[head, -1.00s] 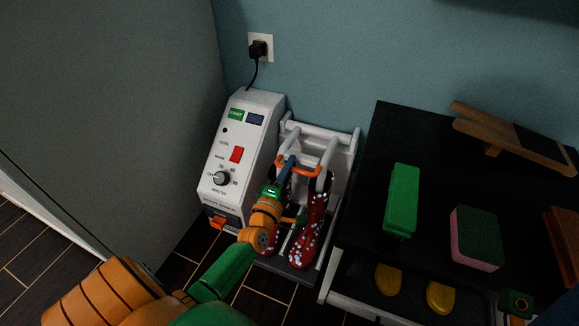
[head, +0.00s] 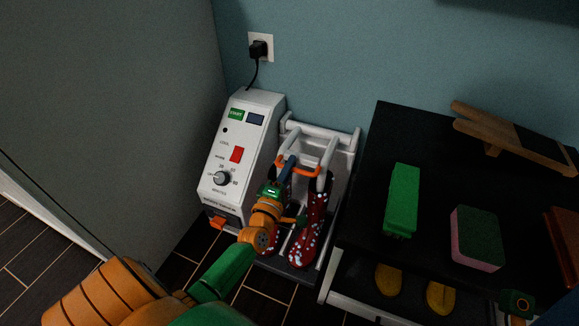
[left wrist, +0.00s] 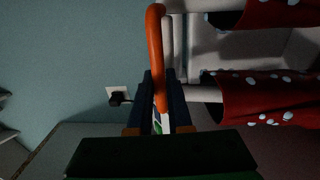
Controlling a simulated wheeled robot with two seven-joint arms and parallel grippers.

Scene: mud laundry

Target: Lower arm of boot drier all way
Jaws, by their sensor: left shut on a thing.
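The boot drier has a white control box (head: 241,150) and a pale frame with tubes beside it. Its arm has an orange handle (head: 304,171) that spans the tubes. My left gripper (head: 284,168) is shut on the left end of this handle. In the left wrist view, the orange handle (left wrist: 158,50) passes between the two dark blue fingers (left wrist: 160,95). Red boots with white spots (head: 311,231) sit on the tubes, upright and close above the dark base. My forearm hides part of the left boot.
A black table (head: 425,130) stands right of the drier, with a green brush (head: 402,199), a sponge (head: 477,238) and a wooden boot jack (head: 513,138) on it. A grey panel (head: 110,110) is at left. A black plug (head: 258,49) is in the wall socket.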

